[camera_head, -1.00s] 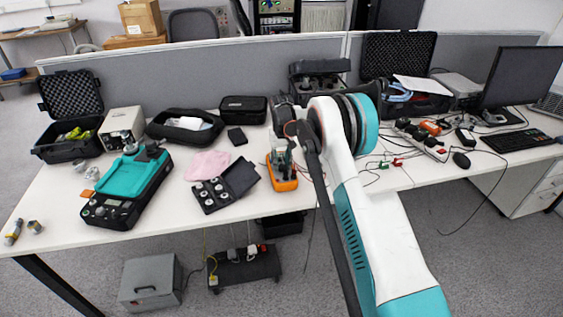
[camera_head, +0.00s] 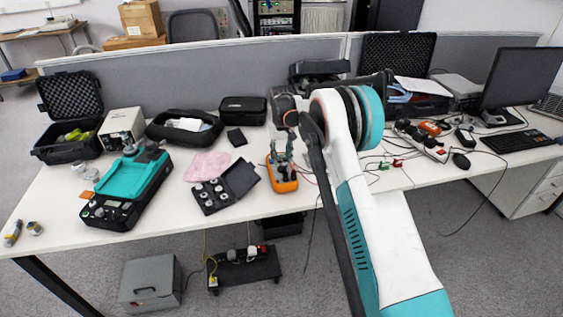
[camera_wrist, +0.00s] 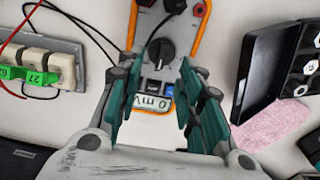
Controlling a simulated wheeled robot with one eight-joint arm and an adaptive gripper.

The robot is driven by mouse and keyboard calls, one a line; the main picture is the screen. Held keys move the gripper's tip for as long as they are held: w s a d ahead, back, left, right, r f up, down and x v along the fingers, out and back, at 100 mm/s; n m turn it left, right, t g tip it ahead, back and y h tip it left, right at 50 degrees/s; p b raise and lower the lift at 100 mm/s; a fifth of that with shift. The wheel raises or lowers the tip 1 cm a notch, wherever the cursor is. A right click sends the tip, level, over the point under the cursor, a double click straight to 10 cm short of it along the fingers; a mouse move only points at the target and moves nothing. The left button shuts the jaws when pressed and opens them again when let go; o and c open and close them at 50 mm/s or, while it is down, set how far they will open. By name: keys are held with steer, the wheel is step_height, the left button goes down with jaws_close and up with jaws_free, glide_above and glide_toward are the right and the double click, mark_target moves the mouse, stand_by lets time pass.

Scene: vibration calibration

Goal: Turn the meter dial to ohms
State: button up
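The meter (camera_head: 282,178) is an orange-edged handheld unit lying on the white table in front of my arm. In the wrist view its grey face (camera_wrist: 165,45) shows between my fingers, upside down. Its black round dial (camera_wrist: 161,49) sits beyond the fingertips, and its display (camera_wrist: 152,102) reads something like "0 mV". My gripper (camera_wrist: 158,100) is open, with its teal finger pads on either side of the meter's display end. In the head view my gripper (camera_head: 281,152) is over the meter's far end.
An open black case with round metal pieces (camera_head: 222,187) lies just left of the meter, near a pink cloth (camera_head: 207,165). A white terminal block with green tags (camera_wrist: 40,66) and thin cables lie on the meter's other side.

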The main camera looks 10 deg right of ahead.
mark_target(282, 165)
step_height(282, 165, up, 8)
steer(key=shift+r, duration=0.15)
steer(key=shift+o, duration=0.2)
steer(key=o, duration=0.3)
steer(key=f+p, duration=0.1)
steer(key=f, duration=0.3)
steer(key=f+p, duration=0.1)
steer(key=f, duration=0.3)
steer(key=f+p, duration=0.1)
steer(key=f, duration=0.3)
steer(key=shift+s, duration=0.25)
steer(key=c, duration=1)
